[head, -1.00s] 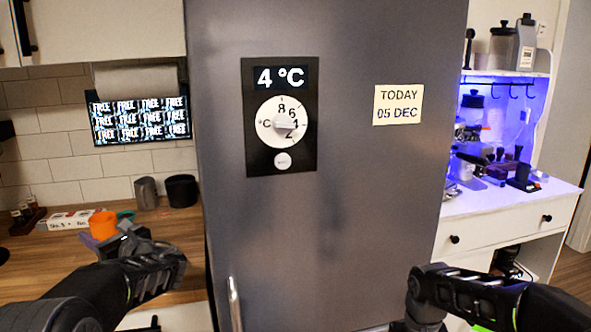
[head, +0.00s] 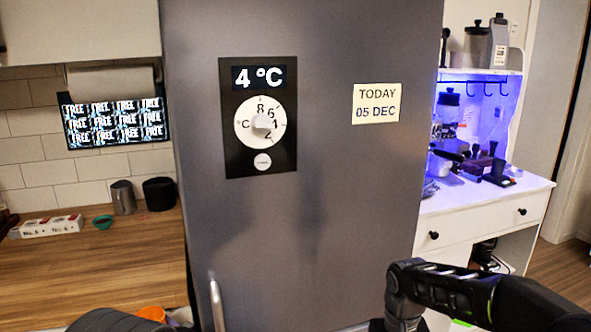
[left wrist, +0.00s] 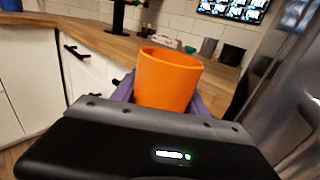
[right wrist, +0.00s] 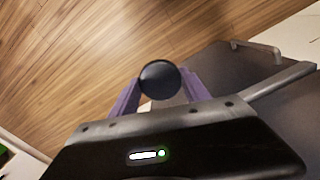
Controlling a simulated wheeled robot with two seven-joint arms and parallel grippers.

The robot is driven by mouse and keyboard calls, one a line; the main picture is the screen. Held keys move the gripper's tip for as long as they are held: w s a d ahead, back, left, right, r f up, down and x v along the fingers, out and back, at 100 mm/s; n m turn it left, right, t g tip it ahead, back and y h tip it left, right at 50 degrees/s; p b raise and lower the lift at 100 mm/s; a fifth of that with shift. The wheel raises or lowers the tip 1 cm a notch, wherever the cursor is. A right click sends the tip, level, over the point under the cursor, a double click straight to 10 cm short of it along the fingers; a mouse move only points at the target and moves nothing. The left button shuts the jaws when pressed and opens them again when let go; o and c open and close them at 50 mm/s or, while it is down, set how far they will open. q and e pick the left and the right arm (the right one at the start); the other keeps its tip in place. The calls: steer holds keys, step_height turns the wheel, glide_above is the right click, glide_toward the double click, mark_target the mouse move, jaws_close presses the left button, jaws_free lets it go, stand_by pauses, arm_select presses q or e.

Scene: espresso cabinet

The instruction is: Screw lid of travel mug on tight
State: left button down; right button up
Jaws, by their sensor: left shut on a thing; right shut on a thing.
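The orange mug body (left wrist: 168,80) is held upright between the purple fingers of my left gripper (left wrist: 163,97), which is shut on it. Its orange rim (head: 150,313) also shows at the bottom edge of the head view, and its top looks uncovered. My right gripper (right wrist: 158,90) is shut on a dark round piece (right wrist: 160,79), which looks like the lid. It is held over the floor, apart from the mug. In the head view the right gripper is mostly cut off at the bottom edge.
A grey fridge (head: 330,210) stands straight ahead, with a vertical handle (head: 216,305) low on its door. A wooden counter (head: 100,260) lies to the left with a grey cup (head: 123,197) and a black container (head: 159,193). A white coffee cabinet (head: 480,215) stands right.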

arm_select(q)
steer(key=s+d+f, duration=0.3)
steer(key=d+f, duration=0.2)
steer(key=d, duration=0.1)
steer(key=s+d+f+m+t+h, duration=0.1)
steer(key=s+d+f, duration=0.2)
steer(key=d+f, duration=0.2)
steer(key=shift+s+d+f+t, duration=0.2)
steer(key=shift+s+d+t, duration=0.15)
steer(key=shift+d, duration=0.45)
steer(key=shift+r, duration=0.15)
arm_select(e)
steer(key=shift+r+p, duration=0.4)
arm_select(q)
steer(key=shift+r, duration=0.3)
steer(key=w+d+f+m+t+h, duration=0.2)
steer(key=d+m+t+h, duration=0.4)
steer(key=d, duration=0.9)
steer(key=m+h, duration=0.2)
steer(key=h, duration=0.2)
steer(key=shift+d+h, duration=0.25)
steer(key=shift+h, duration=0.05)
